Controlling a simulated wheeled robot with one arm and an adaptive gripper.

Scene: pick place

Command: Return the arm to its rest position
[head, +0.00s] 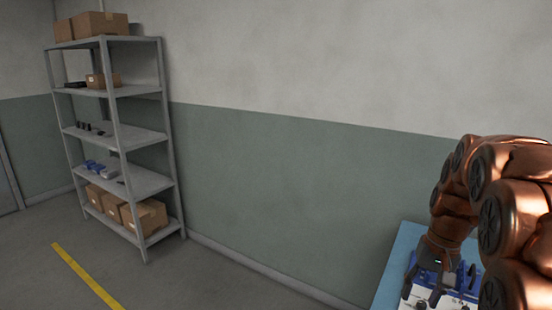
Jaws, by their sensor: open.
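My copper-coloured arm reaches in from the right edge of the head view and bends down. My gripper (436,289) points down at the lower right, over a blue and white object (450,299) on a blue-topped table (405,249). The gripper is open. The picture is too small to tell whether its fingers touch the object. The bottom of the frame cuts off part of the object, and my arm hides part of the table.
A grey metal shelf unit (143,135) with cardboard boxes (100,24) and small items stands at the left against the wall. A yellow line (85,275) marks the floor. The floor between shelf and table is clear.

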